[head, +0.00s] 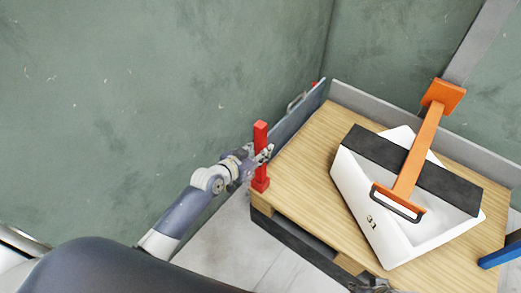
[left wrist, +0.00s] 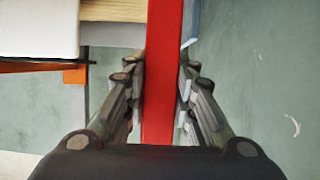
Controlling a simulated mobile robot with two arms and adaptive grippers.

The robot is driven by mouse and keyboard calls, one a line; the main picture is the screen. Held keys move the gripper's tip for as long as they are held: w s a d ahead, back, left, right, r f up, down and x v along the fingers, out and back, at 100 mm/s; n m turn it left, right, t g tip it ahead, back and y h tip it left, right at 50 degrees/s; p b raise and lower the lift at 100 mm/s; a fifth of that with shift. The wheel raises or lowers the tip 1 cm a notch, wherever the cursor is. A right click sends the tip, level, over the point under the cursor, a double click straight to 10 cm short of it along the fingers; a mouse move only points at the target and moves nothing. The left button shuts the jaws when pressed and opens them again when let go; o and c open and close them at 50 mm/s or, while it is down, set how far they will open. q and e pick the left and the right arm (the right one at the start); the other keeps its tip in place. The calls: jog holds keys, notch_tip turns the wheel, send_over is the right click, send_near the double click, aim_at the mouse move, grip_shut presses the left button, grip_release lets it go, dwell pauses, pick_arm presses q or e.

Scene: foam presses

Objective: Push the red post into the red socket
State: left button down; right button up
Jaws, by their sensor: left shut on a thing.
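The red post (head: 260,136) stands upright at the left corner of the wooden table top (head: 310,150). My left gripper (head: 264,155) is shut on the post around its middle. In the left wrist view the post (left wrist: 163,70) runs as a red bar between the two fingers of my left gripper (left wrist: 160,92). A wider red block (head: 260,185) shows at the foot of the post, on the table corner; it looks like the red socket. How deep the post sits in it I cannot tell. A grey jointed part, apparently my right gripper (head: 375,286), shows at the bottom edge; its fingers are unclear.
A white foam-like block (head: 400,235) with a black band (head: 450,185) fills the table's right part, under an orange press arm (head: 420,145). Grey-blue rails edge the back (head: 430,130) and left side (head: 298,115). A blue part (head: 500,254) lies at right.

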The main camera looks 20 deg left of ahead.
jog(key=shift+s+r, duration=0.2)
jog(key=shift+r, duration=0.15)
jog(key=shift+s, duration=0.1)
notch_tip(320, 180, up, 3)
jog(key=shift+d+b, duration=0.1)
jog(key=shift+b, duration=0.4)
dwell(0.4)
jog(key=shift+r, duration=0.1)
jog(key=shift+s+b+v, duration=0.2)
jog(key=shift+b+v, duration=0.1)
jog(key=shift+v, duration=0.7)
